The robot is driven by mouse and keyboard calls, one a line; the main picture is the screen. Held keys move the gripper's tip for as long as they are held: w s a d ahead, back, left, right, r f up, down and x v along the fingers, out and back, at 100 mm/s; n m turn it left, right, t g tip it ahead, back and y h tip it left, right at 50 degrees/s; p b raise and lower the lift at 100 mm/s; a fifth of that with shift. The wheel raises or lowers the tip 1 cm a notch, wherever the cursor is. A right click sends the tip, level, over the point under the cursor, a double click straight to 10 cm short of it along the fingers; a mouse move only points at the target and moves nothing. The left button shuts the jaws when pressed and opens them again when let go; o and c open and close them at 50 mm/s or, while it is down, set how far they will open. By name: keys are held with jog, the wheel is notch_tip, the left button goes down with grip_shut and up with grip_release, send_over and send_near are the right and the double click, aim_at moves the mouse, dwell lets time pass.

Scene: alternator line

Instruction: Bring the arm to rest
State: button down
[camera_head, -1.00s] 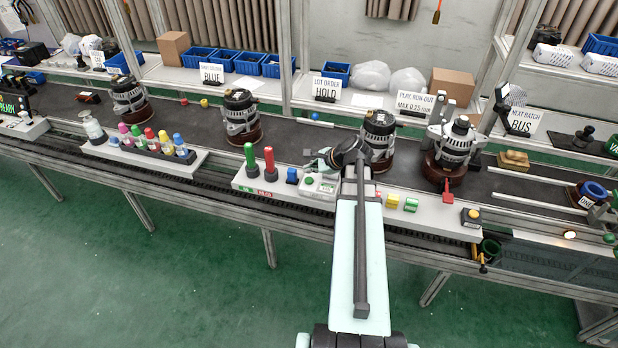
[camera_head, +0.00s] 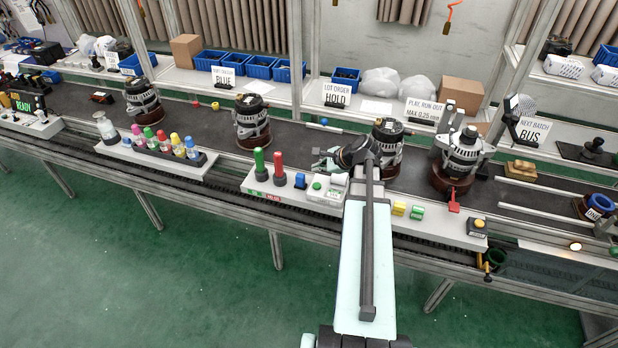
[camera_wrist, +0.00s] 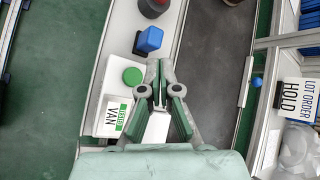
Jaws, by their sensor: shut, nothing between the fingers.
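My gripper (camera_head: 322,160) is at the end of my arm, over the white front ledge (camera_head: 238,184) and close to the dark conveyor. It is shut and empty. In the wrist view my gripper (camera_wrist: 161,66) has its green-padded fingers together, pointing toward the top of the picture. A green round button (camera_wrist: 132,76) and a blue block (camera_wrist: 148,40) lie left of the fingers, apart from them. A card reading VAN (camera_wrist: 115,115) lies on the ledge. My forearm hides part of the ledge in the head view.
Several alternators stand on the belt (camera_head: 200,125); one (camera_head: 388,145) is just behind my wrist, another (camera_head: 460,155) to its right. Green (camera_head: 259,162) and red (camera_head: 279,168) upright pieces stand left of the gripper. A HOLD sign (camera_head: 336,94) is behind. Green floor in front is clear.

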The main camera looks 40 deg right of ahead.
jog(key=s+a+f+n+g+y, duration=0.1)
jog(key=s+a+f+n+g, duration=0.15)
jog(key=a+f, duration=0.55)
jog(key=s+a+f+n+g+b, duration=0.1)
jog(key=s+a+f+n+g, duration=0.2)
jog(key=a+f, duration=0.5)
jog(key=s+a+f+n+g+y, duration=0.1)
jog(key=s+a+f+n+g, duration=0.2)
jog(key=a+f, duration=0.5)
jog(key=s+a+f+n+g+h, duration=0.1)
jog(key=s+a+f+n, duration=0.3)
jog(key=s, duration=0.5)
jog(key=s+a+f+n+g+h+b, duration=0.1)
jog(key=s+a+f+n+g+h, duration=0.1)
jog(key=s+f+n, duration=0.3)
jog(key=s+a+f+n+g+h+b, duration=0.1)
jog(key=s+a+f+n+g, duration=0.3)
jog(key=s, duration=0.9)
jog(key=shift+a+f+n, duration=0.8)
jog(key=shift+f+n, duration=0.05)
jog(key=shift+n, duration=0.4)
